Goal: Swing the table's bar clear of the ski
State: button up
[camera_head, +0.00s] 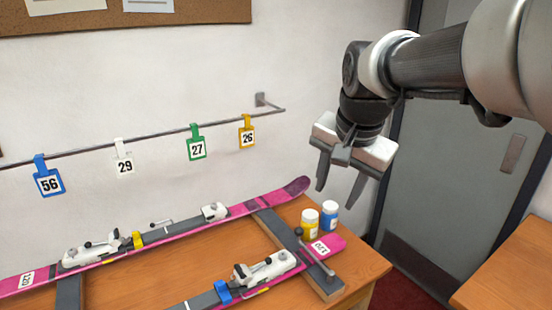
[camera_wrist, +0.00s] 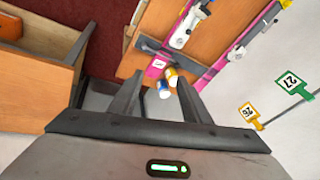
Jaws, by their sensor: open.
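A thin metal bar (camera_head: 316,258) with a dark ball knob (camera_head: 299,232) lies across this end, above a dark grey support (camera_head: 280,240). The ski end also shows in the wrist view (camera_wrist: 157,66), beyond my fingers; the bar is too small there to make out clearly. My gripper (camera_head: 337,195) is open and empty, pointing down, above and apart from the bar and the ski. Its spread fingers show in the wrist view (camera_wrist: 160,86).
A yellow jar (camera_head: 309,219) and a blue jar (camera_head: 329,217) with white lids stand close behind the bar. A second pink ski (camera_head: 265,202) lies behind. Numbered tags hang from a wall rail (camera_head: 165,133). Another wooden table (camera_head: 515,270) stands right.

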jog(key=w+a+f+m+g+b, duration=0.15)
jog(key=w+f+m, duration=0.55)
jog(key=w, duration=0.7)
jog(key=m+b, duration=0.2)
jog(key=m, duration=0.2)
send_near(299, 229)
jog(key=shift+g, duration=0.25)
jog(key=f, duration=0.3)
jog(key=w+f, duration=0.1)
jog(key=f, duration=0.3)
jog(key=w+f, duration=0.1)
jog(key=f, duration=0.3)
jog(key=shift+w+b, duration=0.25)
jog(key=shift+b, duration=0.05)
grip_shut()
